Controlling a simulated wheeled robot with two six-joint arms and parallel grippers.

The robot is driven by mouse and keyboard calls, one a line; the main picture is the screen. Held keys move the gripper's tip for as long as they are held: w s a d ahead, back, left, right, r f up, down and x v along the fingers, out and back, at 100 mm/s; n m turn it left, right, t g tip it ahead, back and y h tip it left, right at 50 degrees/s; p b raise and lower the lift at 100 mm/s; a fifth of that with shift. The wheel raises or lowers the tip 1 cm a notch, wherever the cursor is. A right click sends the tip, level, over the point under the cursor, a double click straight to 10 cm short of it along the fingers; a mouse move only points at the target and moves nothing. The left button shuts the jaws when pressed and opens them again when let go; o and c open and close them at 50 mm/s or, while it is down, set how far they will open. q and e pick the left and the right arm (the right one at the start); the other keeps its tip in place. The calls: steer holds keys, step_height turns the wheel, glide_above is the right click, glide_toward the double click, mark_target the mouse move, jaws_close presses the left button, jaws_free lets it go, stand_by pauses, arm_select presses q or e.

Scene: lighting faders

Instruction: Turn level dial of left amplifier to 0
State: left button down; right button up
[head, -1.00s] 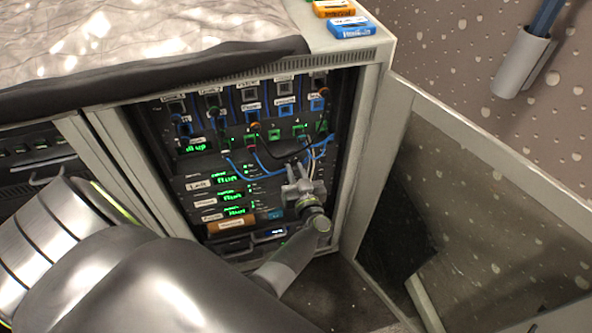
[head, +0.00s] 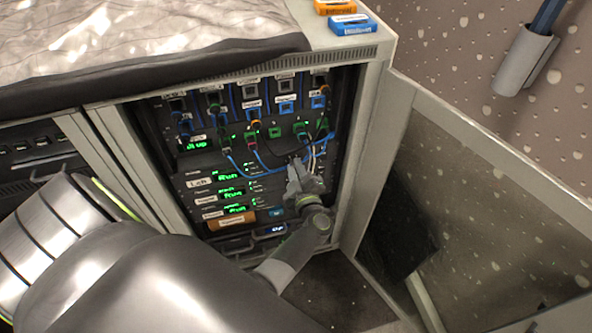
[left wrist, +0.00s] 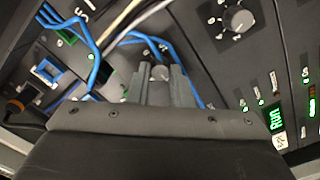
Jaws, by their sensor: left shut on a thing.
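The left amplifier (head: 199,183) is the top unit of the stacked amplifiers in the rack, with a white label and a green lit display (head: 228,177). My left gripper (head: 293,165) reaches the right part of its panel and covers its level dial in the head view. In the left wrist view a small round grey knob (left wrist: 160,73) sits between the two fingers of my left gripper (left wrist: 162,78), which are shut on it. Its scale marks are hidden by the fingers. My right gripper is not in view.
Another dial with a ring of marks (left wrist: 238,20) is on the neighbouring panel. Blue cables (left wrist: 103,70) hang close to the fingers. An open glass cabinet door (head: 450,190) stands right of the arm. Blue and orange boxes (head: 353,24) lie on the cabinet top.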

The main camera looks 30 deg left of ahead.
arm_select(q)
steer(key=shift+f+n, duration=0.1)
steer(key=shift+n, duration=0.5)
steer(key=n+b, duration=0.1)
steer(key=n, duration=0.2)
steer(key=n+b, duration=0.1)
steer(key=n, duration=0.1)
steer(key=shift+f+n, duration=0.1)
steer(key=shift+n, duration=0.2)
steer(key=shift+n+b, duration=0.35)
steer(key=shift+n, duration=0.45)
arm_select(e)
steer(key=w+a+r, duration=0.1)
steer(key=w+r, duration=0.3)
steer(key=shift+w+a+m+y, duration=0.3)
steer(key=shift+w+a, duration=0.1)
arm_select(q)
steer(key=c, duration=1.3)
jaws_free()
steer(key=shift+d, duration=0.1)
